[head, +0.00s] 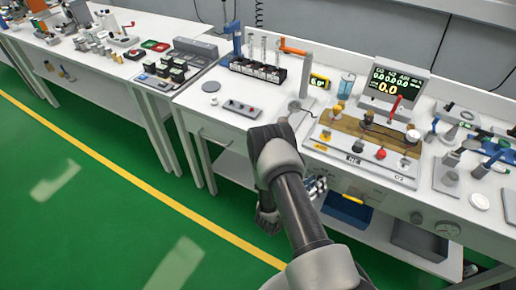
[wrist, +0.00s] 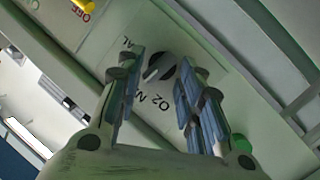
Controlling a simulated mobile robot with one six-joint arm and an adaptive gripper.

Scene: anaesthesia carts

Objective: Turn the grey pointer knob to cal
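The grey pointer knob (wrist: 160,68) shows in the wrist view as a dark round knob with a light grey pointer bar. It is set on a pale panel. Printing beside it reads "O2" and a partly covered word. Letters ending in "AL" (wrist: 127,43) show at its upper left, partly hidden by a finger. My gripper (wrist: 158,76) is open, with one blue-padded finger on each side of the knob. I cannot tell whether either finger touches it. In the head view my gripper (head: 317,187) is at the cart's front face, and the knob cannot be made out there.
In the head view, a gauge (head: 447,229) is on the cart front, a blue bin (head: 346,212) is below, and the worktop is crowded with equipment.

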